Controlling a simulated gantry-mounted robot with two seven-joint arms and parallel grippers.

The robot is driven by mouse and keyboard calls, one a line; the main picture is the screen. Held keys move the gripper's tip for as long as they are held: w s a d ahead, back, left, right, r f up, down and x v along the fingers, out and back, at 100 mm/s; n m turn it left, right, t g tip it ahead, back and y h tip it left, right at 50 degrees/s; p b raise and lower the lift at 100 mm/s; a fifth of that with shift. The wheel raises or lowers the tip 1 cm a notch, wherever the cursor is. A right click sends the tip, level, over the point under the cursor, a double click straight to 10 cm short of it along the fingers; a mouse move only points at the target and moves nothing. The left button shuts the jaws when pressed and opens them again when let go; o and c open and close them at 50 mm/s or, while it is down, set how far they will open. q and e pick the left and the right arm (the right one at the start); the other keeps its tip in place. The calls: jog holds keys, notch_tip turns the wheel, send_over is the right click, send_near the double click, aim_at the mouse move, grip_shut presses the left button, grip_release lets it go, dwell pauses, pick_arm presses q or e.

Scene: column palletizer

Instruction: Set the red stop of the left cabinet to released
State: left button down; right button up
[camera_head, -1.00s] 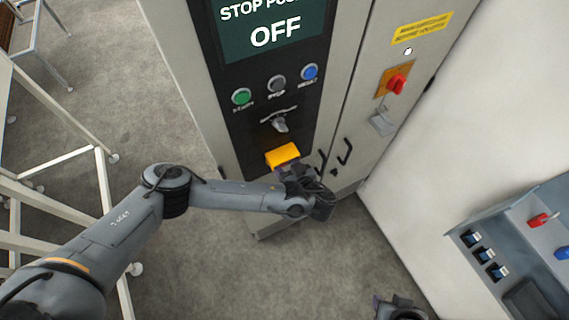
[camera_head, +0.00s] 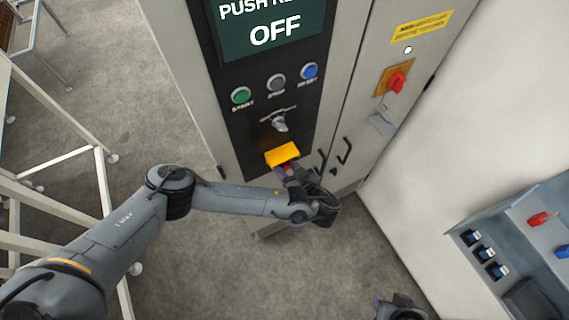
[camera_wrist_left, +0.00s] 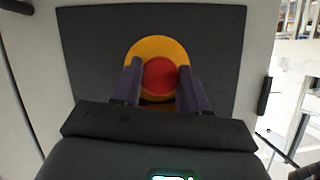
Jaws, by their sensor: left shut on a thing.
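The red stop (camera_wrist_left: 159,77) is a round red button in a yellow ring (camera_wrist_left: 172,48) on the cabinet's dark panel. In the head view the yellow housing (camera_head: 283,154) hides most of it. My left gripper (camera_head: 287,171) is just below this housing. In the left wrist view its two dark fingers (camera_wrist_left: 159,84) lie on both sides of the red button, shut on it. The cabinet's screen (camera_head: 272,32) reads "PUSH RE…", cut off at the frame edge, over "OFF". My right gripper (camera_head: 399,306) shows only partly at the bottom edge.
Above the stop are a selector switch (camera_head: 279,123) and green (camera_head: 241,95), grey (camera_head: 276,83) and blue (camera_head: 309,71) buttons. A red rotary switch (camera_head: 397,82) is on the right door. A grey console (camera_head: 535,247) stands at right. White frames (camera_head: 60,158) stand at left.

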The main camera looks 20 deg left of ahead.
pick_arm(q)
jog(key=c, duration=0.9)
grip_release()
jog(key=shift+s+d, duration=0.1)
jog(key=shift+o, duration=0.2)
jog(key=shift+r, duration=0.1)
jog(key=p+v, duration=1)
jog(key=shift+s+d, duration=0.2)
jog(key=shift+d, duration=0.1)
jog(key=shift+r, duration=0.1)
